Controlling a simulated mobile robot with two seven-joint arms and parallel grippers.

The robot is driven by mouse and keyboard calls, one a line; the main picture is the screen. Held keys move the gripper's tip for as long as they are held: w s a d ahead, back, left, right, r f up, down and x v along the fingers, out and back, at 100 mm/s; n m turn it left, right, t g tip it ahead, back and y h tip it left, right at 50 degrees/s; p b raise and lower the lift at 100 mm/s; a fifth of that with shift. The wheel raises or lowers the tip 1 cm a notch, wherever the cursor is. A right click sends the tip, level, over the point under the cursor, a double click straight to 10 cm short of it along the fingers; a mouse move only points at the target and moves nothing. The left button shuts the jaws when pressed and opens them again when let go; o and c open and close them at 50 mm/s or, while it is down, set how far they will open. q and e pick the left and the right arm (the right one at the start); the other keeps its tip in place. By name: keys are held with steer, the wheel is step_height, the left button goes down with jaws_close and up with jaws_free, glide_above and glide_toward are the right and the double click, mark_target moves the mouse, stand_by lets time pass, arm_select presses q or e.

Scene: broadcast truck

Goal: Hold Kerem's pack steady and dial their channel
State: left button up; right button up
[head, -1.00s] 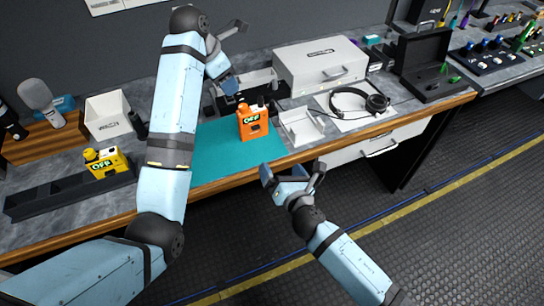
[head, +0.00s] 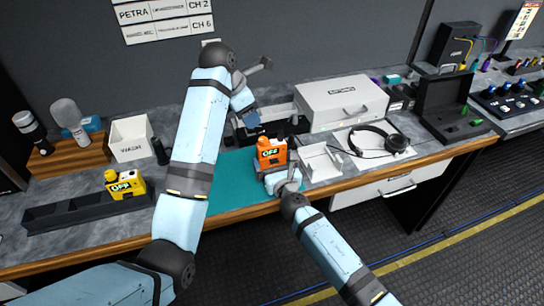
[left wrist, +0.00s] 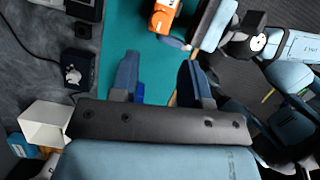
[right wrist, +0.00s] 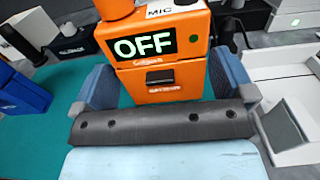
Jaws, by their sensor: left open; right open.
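An orange pack (head: 271,151) stands upright on the teal mat (head: 232,172), its lit screen reading OFF. In the right wrist view the pack (right wrist: 160,82) fills the middle, with a MIC label and a knob on top, partly cut off. My right gripper (head: 283,180) is open at the pack's front; its fingers (right wrist: 165,85) lie on either side of the pack. My left gripper (head: 250,118) is open and empty behind the pack in the head view; the pack shows at the top of the left wrist view (left wrist: 163,14). No owner's name is readable on the pack.
A yellow pack (head: 124,184), also reading OFF, sits at the black rack (head: 70,214) on the left. A white tray (head: 320,163), headphones (head: 380,143) and a white case (head: 342,103) stand right. A wall sign (head: 165,18) lists PETRA CH 2 and a CH 6 row.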

steer(key=shift+x, duration=1.15)
